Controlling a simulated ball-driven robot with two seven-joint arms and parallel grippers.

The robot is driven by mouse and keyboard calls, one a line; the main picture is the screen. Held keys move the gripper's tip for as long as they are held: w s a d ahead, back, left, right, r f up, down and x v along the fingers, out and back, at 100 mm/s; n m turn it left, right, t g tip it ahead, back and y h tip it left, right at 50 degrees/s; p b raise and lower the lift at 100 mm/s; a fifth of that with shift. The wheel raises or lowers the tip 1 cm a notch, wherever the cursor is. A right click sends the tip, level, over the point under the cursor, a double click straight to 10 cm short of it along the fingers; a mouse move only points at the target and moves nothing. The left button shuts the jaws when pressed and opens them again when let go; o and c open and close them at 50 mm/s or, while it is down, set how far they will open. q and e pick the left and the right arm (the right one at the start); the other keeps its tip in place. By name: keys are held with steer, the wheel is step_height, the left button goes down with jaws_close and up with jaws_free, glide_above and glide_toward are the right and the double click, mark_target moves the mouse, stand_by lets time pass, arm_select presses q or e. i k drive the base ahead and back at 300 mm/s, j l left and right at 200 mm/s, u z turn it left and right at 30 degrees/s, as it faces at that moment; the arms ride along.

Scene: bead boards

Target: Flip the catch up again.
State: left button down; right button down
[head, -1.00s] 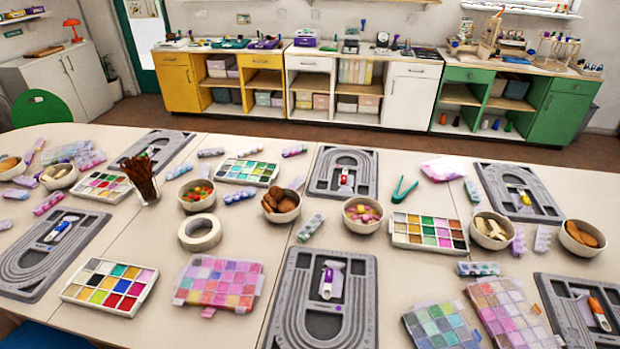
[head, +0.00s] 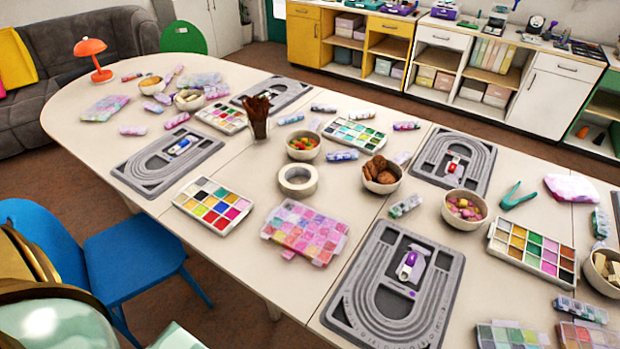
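No gripper of mine is in view. No catch can be made out for certain. A clear-lidded box of pink and purple beads (head: 305,231) lies flat on the table near its front edge, left of the nearest bead board. A small pink tab (head: 288,254) sticks out from its near side; I cannot tell whether this is a catch or how it is turned. Grey bead boards lie on the table, one at the near middle (head: 358,290) with a purple-and-white item (head: 408,263) in its centre, and others at the left, back and right.
A blue chair (head: 135,255) stands at the near left. A red lamp (head: 92,60) stands at the far left end.

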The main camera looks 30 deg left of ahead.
mark_target(289, 254)
steer(key=u, duration=1)
